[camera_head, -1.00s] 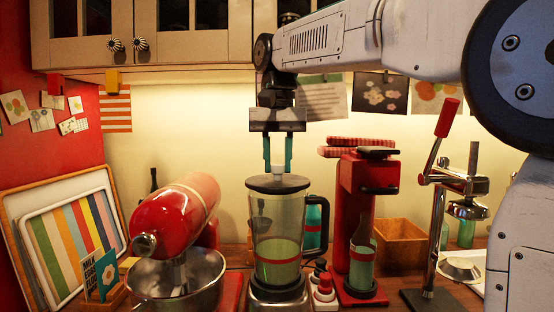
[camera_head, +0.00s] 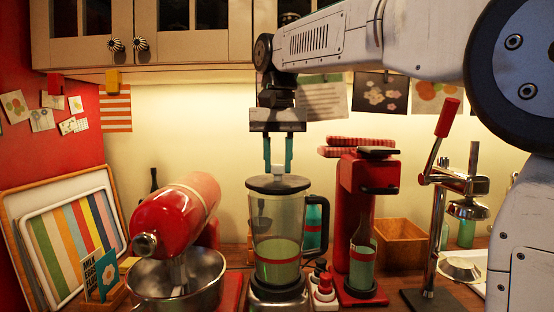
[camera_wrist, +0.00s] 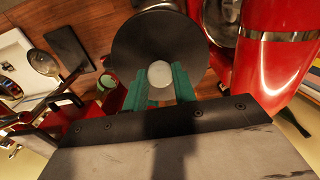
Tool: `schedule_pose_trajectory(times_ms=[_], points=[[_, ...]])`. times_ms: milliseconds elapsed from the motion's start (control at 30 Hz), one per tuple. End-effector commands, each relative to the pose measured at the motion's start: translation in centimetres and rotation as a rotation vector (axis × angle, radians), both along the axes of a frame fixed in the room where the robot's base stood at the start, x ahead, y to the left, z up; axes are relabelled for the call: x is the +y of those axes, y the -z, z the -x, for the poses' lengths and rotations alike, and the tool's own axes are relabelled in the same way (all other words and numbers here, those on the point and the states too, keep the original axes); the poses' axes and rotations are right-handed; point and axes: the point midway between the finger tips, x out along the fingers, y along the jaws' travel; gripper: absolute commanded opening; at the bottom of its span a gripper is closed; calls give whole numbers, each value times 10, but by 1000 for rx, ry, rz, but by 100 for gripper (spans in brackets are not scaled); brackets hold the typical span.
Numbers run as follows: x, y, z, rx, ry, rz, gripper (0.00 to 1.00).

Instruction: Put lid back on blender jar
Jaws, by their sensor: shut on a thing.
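The blender jar (camera_head: 277,232) stands upright on its base, clear-walled with green content low inside. The dark round lid (camera_head: 262,184) lies level at the jar's top rim, with a pale knob in its middle. My gripper (camera_head: 278,168) points straight down over the jar, its green fingers shut on the lid's knob. In the wrist view the lid (camera_wrist: 184,48) covers most of the jar, and the fingers (camera_wrist: 160,82) sit on both sides of the pale knob. Whether the lid is fully seated on the rim, I cannot tell.
A red stand mixer (camera_head: 172,220) with a steel bowl (camera_head: 178,282) is at the left. A red machine (camera_head: 355,200) holding a bottle stands close at the right, with a lever press (camera_head: 437,200) beyond. Striped trays (camera_head: 75,235) lean at the far left.

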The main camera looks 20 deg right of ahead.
Motion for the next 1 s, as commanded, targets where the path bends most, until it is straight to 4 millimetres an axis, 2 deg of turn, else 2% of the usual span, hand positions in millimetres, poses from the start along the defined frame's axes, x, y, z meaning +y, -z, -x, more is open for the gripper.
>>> schedule_pose_trajectory(times_ms=[900, 933, 1000], points=[[0, 2, 0, 0, 0, 0, 0], [0, 2, 0, 0, 0, 0, 32], [0, 2, 0, 0, 0, 0, 52]])
